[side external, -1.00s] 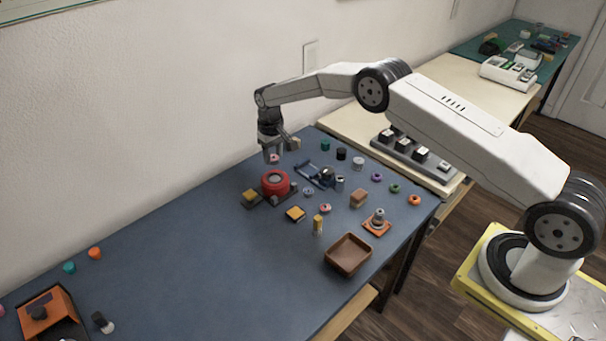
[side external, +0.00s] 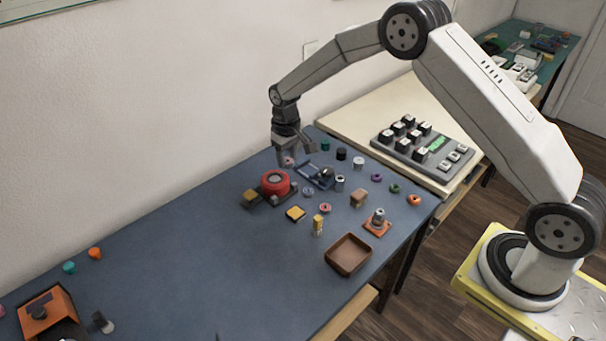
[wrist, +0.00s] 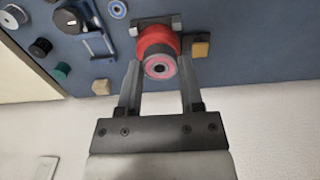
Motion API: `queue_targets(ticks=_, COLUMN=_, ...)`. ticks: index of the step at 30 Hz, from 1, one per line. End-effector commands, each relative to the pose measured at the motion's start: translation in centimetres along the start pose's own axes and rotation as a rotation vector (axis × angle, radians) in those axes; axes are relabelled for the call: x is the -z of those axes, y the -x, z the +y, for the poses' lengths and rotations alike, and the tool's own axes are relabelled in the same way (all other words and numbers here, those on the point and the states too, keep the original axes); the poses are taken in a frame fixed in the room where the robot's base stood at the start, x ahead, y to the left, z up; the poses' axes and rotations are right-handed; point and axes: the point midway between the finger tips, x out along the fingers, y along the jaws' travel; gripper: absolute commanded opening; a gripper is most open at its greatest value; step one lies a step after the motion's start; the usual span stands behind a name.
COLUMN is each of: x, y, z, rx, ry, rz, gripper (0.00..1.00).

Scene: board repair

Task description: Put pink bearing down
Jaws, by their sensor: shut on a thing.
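The pink bearing (wrist: 159,66) is a small ring with a pink face and a dark rim. My gripper (wrist: 160,70) is shut on it, with one finger on each side, in the wrist view. In the side view my gripper (side external: 289,160) is low near the wall edge of the blue mat, and the bearing (side external: 289,162) is a small pinkish spot between the fingers. The bearing appears just above or at the mat; I cannot tell if it touches. The red round part (side external: 275,181) on its dark base is in front of it, and in the wrist view it shows behind the bearing.
A blue clamp-like fixture (side external: 318,177) stands just right of my gripper. The blue mat (side external: 190,235) is clear in the left middle.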

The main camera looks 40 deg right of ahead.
Motion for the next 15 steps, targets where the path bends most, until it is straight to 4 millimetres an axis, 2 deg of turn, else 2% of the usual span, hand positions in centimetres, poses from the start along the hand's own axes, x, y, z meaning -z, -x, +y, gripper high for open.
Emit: queue_targets(ticks=15, x=-8.4, y=0.1, z=-0.7, rx=0.0, ry=0.001, rz=0.0, gripper=0.0)
